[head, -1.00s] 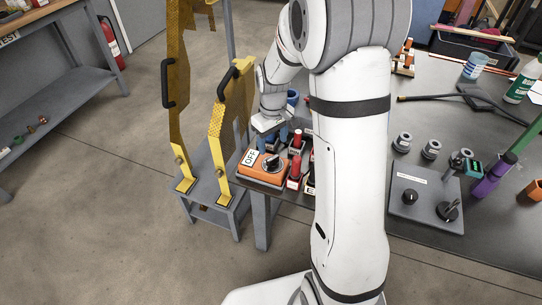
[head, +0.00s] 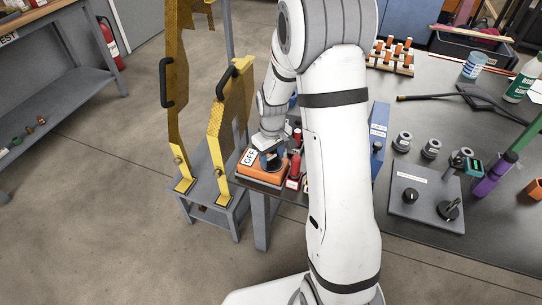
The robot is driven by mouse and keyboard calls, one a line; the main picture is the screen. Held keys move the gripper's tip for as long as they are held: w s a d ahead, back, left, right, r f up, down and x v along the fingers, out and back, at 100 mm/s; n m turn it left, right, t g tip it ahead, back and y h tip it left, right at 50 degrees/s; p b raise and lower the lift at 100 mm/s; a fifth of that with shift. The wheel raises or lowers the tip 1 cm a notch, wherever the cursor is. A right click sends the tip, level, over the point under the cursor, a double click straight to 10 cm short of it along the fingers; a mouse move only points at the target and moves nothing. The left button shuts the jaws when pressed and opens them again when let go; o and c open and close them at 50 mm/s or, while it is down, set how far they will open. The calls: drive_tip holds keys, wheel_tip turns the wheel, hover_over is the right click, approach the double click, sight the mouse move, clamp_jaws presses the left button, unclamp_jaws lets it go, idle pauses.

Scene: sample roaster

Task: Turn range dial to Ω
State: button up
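The orange meter (head: 258,174) lies on the near left corner of the grey table, with a white "OFF" label (head: 249,157) on its left side. Its range dial is hidden behind my gripper, so the dial's setting does not show. My gripper (head: 271,160) points down right over the dial's place on the meter. Its fingers are small and partly hidden here. I cannot tell whether they touch the dial or are closed on it. No Ω mark is readable.
Red-topped posts (head: 295,166) stand close to the meter's right. Yellow guard panels (head: 230,115) rise just left of the table. A grey panel with black knobs (head: 423,205) and several metal cylinders (head: 402,141) lie right of my arm. A blue box (head: 378,140) is partly behind my arm.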

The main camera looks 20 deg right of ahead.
drive_tip(key=c, duration=0.6)
drive_tip(key=shift+a, duration=0.2)
drive_tip(key=shift+c, duration=0.4)
drive_tip(key=shift+d, duration=0.2)
drive_tip(key=m, duration=1.7)
drive_tip(key=shift+b, duration=0.35)
drive_tip(key=m, duration=0.6)
drive_tip(key=shift+w+m, duration=0.1)
drive_tip(key=shift+m, duration=0.2)
